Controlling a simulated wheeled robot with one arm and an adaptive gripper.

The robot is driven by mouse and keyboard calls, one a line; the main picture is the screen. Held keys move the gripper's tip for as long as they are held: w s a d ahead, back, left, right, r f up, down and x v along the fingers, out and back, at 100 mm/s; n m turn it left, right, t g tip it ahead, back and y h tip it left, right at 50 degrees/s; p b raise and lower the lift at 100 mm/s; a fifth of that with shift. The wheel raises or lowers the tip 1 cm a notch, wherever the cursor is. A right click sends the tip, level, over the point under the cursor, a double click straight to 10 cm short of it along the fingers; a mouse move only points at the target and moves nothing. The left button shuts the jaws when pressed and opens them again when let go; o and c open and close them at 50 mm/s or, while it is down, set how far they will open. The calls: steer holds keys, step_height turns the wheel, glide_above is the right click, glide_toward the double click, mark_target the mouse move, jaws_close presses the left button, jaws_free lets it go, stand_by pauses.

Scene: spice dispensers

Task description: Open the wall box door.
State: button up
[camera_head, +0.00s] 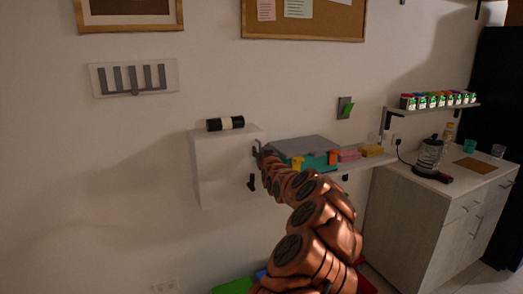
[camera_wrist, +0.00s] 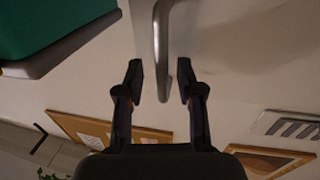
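The white wall box (camera_head: 222,175) is fixed to the wall left of centre in the head view. Its door looks closed, though my arm and gripper hide part of its right side. My gripper (camera_head: 260,151) is at the box's upper right edge. My gripper (camera_wrist: 160,79) is open there, with a visible gap on each side of the bar. I cannot tell how deep the bar sits between the fingers.
A black and white cylinder (camera_head: 225,123) lies on top of the box. A teal and grey case (camera_head: 305,151) stands on the shelf close to the right of my gripper. A small black fitting (camera_head: 251,182) shows below my gripper.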

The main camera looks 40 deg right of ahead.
steer(key=shift+w, duration=0.1)
jaws_close()
stand_by(0.4)
